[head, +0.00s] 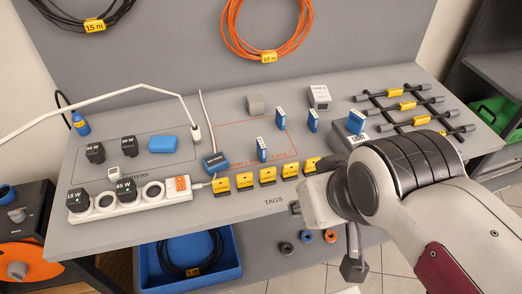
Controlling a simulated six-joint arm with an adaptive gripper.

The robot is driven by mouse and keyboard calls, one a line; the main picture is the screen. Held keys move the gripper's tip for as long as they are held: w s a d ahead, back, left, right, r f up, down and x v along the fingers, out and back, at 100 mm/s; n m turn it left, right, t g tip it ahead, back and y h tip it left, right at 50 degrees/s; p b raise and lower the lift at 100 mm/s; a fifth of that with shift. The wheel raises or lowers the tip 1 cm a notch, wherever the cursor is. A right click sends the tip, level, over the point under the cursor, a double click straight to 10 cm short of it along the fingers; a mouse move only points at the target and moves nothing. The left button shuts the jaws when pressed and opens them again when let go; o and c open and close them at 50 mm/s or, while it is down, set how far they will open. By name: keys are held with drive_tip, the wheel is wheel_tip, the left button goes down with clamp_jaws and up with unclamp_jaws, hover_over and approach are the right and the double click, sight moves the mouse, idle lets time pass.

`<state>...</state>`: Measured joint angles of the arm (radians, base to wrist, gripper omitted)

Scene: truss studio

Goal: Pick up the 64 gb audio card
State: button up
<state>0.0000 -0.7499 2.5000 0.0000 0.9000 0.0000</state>
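Several small blue-and-white cards stand upright on the grey table: one inside the red outline at the front (262,150), one at its back right corner (281,118), one right of it (312,121), and one farther right (356,122) on a grey block. Their print is too small to tell which is the 64 gb audio card. My gripper (353,262) is only partly in view at the table's front edge, low and to the right, apart from the cards. My arm hides much of it, so its opening does not show.
Yellow tags (267,175) line the front edge. A white power strip (130,200) with plugs is at left, near a blue card reader (215,163) on a cable. A rack of rods (410,106) is at right.

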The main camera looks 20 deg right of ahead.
drive_tip(key=shift+o, duration=0.6)
drive_tip(key=shift+w, duration=0.1)
drive_tip(key=t, duration=0.3)
approach(261, 145)
drive_tip(key=w+f+t, duration=0.3)
drive_tip(key=shift+w+f, duration=0.2)
drive_tip(key=shift+w, duration=0.05)
drive_tip(key=shift+w+f+t, duration=0.3)
drive_tip(key=shift+w+f, duration=0.1)
drive_tip(key=shift+f, duration=0.4)
drive_tip(key=shift+w+f+t, duration=0.3)
drive_tip(key=shift+w+f, duration=0.05)
drive_tip(key=shift+f, duration=0.4)
drive_tip(key=shift+x, duration=1.35)
drive_tip(key=shift+x, duration=2.55)
